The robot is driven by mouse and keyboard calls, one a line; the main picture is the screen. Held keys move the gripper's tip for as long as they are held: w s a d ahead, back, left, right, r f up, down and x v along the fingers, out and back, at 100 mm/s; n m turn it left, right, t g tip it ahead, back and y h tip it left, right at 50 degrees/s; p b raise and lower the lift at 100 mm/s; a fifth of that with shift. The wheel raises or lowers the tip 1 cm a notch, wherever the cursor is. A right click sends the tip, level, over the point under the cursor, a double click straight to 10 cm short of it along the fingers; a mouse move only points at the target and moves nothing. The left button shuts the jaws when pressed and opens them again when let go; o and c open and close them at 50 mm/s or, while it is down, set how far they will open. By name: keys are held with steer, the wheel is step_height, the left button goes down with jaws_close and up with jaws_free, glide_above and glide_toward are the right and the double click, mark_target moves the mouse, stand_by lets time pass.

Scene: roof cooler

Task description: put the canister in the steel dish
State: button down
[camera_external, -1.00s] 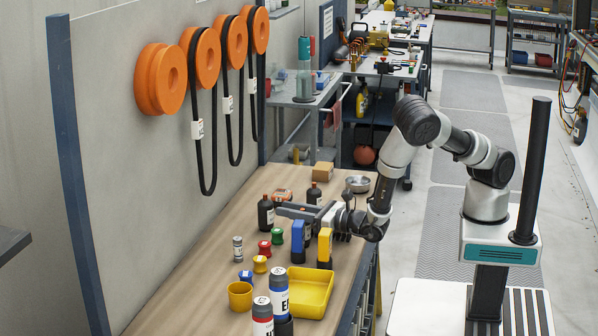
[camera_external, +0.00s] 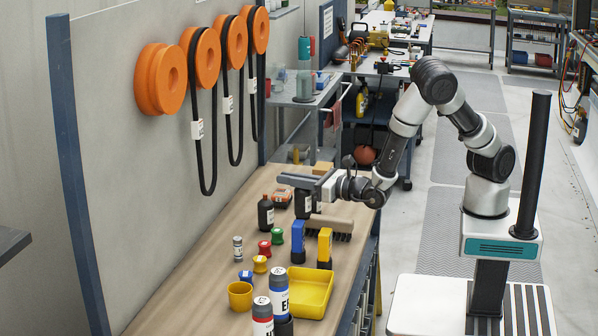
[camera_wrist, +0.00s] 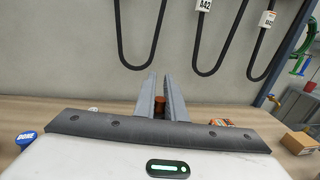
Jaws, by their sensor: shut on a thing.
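A dark canister (camera_external: 303,205) with a pale label hangs upright below my gripper (camera_external: 288,181), which is shut on it above the wooden bench. In the wrist view its brown top (camera_wrist: 159,104) shows between the two grey fingers of my gripper (camera_wrist: 160,88). A similar dark bottle (camera_external: 265,213) stands on the bench to the left, apart from the gripper. The steel dish is hidden behind my arm at the bench's far right.
A yellow tray (camera_external: 311,292), coloured knobs and cans lie nearer. A cardboard box (camera_external: 322,168) is behind. The bench's left part (camera_external: 205,270) is clear.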

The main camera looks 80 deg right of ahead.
step_height(320, 180, up, 8)
steer(key=s+d+m+g+h+b, duration=0.1)
steer(key=d+m+g+h, duration=0.3)
steer(key=d, duration=1.1)
steer(key=s+d+m+g+h+b, duration=0.15)
steer(key=d+m+h, duration=0.4)
steer(key=d, duration=0.85)
steer(key=s+d+m+g+h+b, duration=0.1)
steer(key=s+d+m+g+h, duration=0.25)
steer(key=d, duration=0.55)
steer(key=s+d+m+g+h+b, duration=0.1)
steer(key=s+d+g+h, duration=0.1)
steer(key=s+d+g, duration=0.35)
step_height(320, 180, down, 16)
steer(key=d+t+b, duration=0.1)
steer(key=d+b, duration=0.1)
steer(key=shift+s+d, duration=0.15)
steer(key=shift+d, duration=0.2)
steer(key=c, duration=1.8)
jaws_free()
steer(key=shift+r, duration=0.1)
